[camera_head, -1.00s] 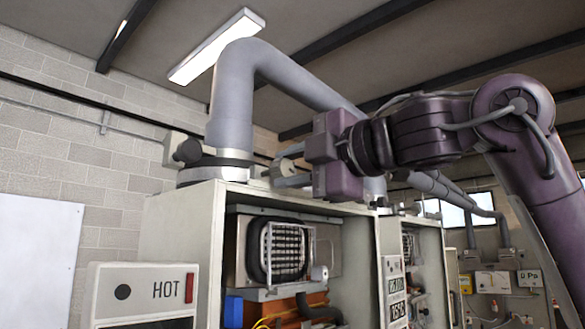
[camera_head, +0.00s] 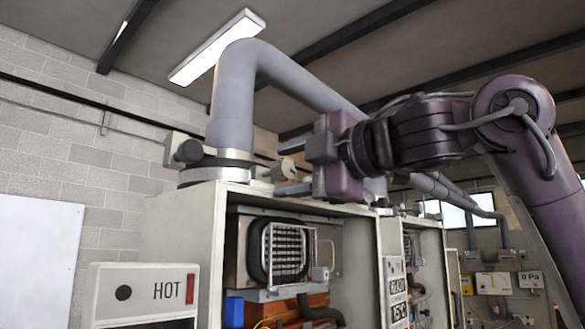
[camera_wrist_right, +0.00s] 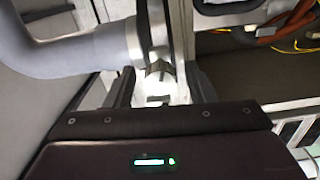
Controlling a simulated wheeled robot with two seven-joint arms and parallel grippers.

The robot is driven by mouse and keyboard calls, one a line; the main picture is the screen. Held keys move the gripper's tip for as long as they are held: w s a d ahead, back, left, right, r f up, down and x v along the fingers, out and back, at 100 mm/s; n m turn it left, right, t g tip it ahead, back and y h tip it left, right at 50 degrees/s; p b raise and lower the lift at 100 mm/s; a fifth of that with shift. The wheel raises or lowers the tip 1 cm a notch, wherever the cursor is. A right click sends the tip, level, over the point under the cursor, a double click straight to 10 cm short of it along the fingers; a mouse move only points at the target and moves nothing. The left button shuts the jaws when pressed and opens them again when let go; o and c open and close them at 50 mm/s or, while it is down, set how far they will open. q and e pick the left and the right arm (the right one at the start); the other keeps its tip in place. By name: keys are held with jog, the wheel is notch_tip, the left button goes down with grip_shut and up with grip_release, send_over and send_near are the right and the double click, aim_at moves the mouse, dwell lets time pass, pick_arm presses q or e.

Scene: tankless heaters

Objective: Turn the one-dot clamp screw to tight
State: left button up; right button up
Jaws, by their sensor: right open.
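A grey flue pipe (camera_head: 232,105) rises from the top of the heater cabinet, with a metal clamp band (camera_head: 217,173) around its base. A pale screw knob (camera_head: 283,168) stands at the right of the band, and a dark round knob (camera_head: 188,151) at its left. I cannot make out dots on either. My purple right gripper (camera_head: 292,168) comes from the right, open, one finger above and one below the pale knob, apart from it. In the right wrist view the fingers (camera_wrist_right: 162,90) stand either side of the knob (camera_wrist_right: 159,71). My left gripper is not in view.
The open cabinet (camera_head: 185,240) below holds a dark heat exchanger (camera_head: 284,250) and hoses. A HOT panel (camera_head: 145,292) stands at the front left. More heater cabinets (camera_head: 424,250) stand to the right. Open air surrounds the gripper above.

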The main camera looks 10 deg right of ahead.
jog(key=b+v, duration=0.3)
jog(key=v, duration=0.5)
jog(key=shift+w+a, duration=0.1)
jog(key=shift+w, duration=0.1)
jog(key=shift+s, duration=0.1)
